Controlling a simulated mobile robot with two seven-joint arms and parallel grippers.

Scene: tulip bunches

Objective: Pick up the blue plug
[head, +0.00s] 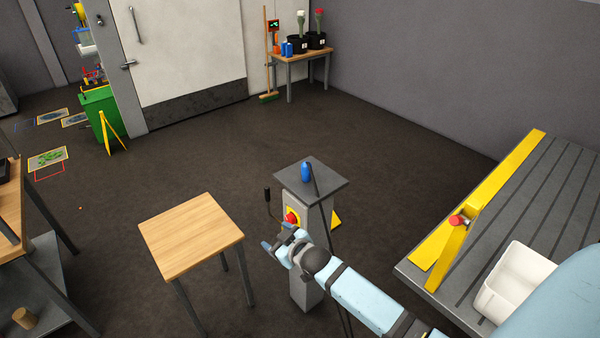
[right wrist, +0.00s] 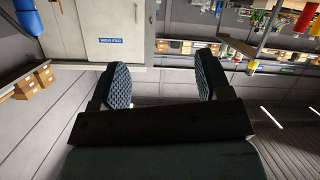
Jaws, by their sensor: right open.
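The blue plug (head: 306,172) stands upright on the dark square top of a grey pedestal (head: 325,180), with a dark cable beside it. My right gripper (head: 275,241) is in front of the pedestal, lower in the picture than the plug and apart from it. In the right wrist view its two padded fingers (right wrist: 163,84) are spread, with nothing between them. My left gripper is not in view.
A red button (head: 291,217) and a dark-handled lever (head: 267,196) are on the pedestal. A wooden table (head: 190,235) stands to the left. A grooved bench (head: 540,200) with a white bin (head: 515,270) is at right. The floor behind the pedestal is clear.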

